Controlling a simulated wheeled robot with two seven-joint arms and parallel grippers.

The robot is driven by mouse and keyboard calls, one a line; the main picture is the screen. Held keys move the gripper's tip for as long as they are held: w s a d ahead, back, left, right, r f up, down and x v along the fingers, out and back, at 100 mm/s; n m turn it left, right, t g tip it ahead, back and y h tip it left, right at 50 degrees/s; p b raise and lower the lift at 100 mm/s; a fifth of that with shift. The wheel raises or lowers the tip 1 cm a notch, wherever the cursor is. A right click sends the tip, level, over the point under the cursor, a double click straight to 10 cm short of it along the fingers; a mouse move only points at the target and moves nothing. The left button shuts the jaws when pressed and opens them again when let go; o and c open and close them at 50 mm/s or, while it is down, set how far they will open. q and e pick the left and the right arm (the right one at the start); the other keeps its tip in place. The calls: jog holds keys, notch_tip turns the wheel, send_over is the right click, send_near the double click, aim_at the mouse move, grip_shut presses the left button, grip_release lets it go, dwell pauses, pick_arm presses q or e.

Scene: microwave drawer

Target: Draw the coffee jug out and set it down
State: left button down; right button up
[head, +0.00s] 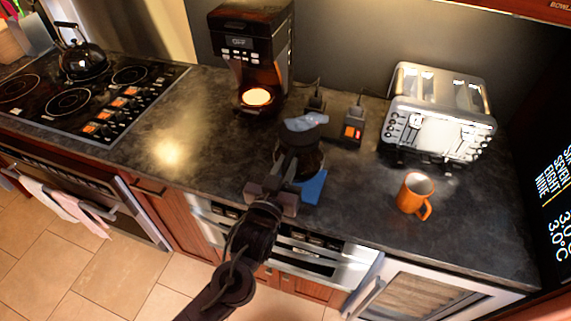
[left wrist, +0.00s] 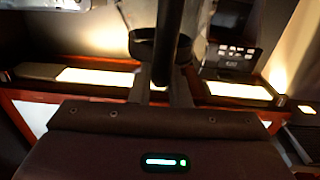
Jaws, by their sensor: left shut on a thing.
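The coffee jug (head: 311,164) has dark glass and a grey lid; it is out of the coffee maker (head: 250,62), in front of it and to the right. My left gripper (head: 285,172) is shut on the jug's handle, on the near side. In the left wrist view the dark handle (left wrist: 170,45) stands between the fingers (left wrist: 162,88). The jug is over or beside a blue mat (head: 314,188) near the counter's front edge; the gripper and jug hide part of the mat. I cannot tell whether the jug touches it. My right gripper is not in view.
An orange mug (head: 414,194) stands to the right, with a steel toaster (head: 440,112) behind it. A black kettle (head: 82,60) stands on the hob (head: 95,95). The counter left of the jug is clear.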

pick_arm(q)
jog(key=shift+f+b, duration=1.05)
jog(key=shift+f, duration=1)
jog(key=shift+f, duration=0.3)
dwell(0.6)
